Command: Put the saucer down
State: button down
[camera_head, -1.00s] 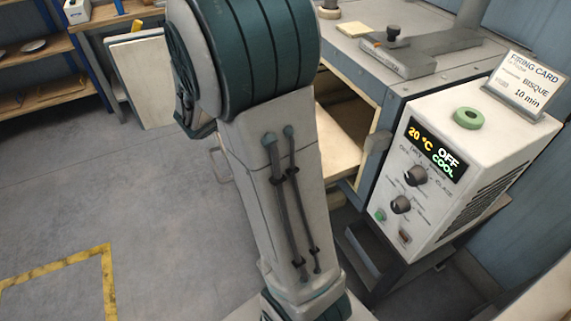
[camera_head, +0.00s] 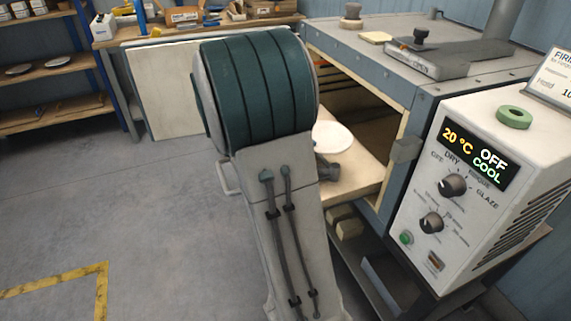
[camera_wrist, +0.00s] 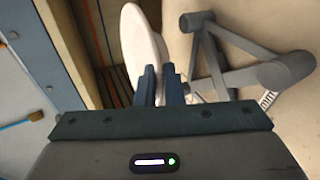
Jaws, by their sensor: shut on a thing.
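The white saucer (camera_head: 333,136) shows beside my arm, in front of the kiln's opening. In the wrist view the saucer (camera_wrist: 142,45) is tilted and seen partly edge-on. My gripper (camera_wrist: 159,72) is shut on its near edge, with the two dark blue fingers close together. In the head view my arm hides the gripper and part of the saucer. A pale board (camera_head: 358,182) lies under the saucer at the kiln's mouth; I cannot tell whether they touch.
A grey frame with a round end (camera_wrist: 285,70) stands close to the right of the fingers. The kiln's opening (camera_head: 360,85) is behind the saucer. The control box (camera_head: 480,190) stands at the right. Open floor (camera_head: 130,220) lies to the left.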

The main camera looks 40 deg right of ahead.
jog(key=w+a+f, duration=0.2)
jog(key=w, duration=0.1)
jog(key=w+a+f, duration=0.1)
jog(key=w, duration=0.1)
jog(key=shift+a+f, duration=0.35)
notch_tip(320, 180, down, 4)
jog(key=shift+f+p, duration=0.1)
jog(key=shift+p, duration=0.2)
jog(key=c, duration=2)
grip_release()
jog(key=o, duration=0.5)
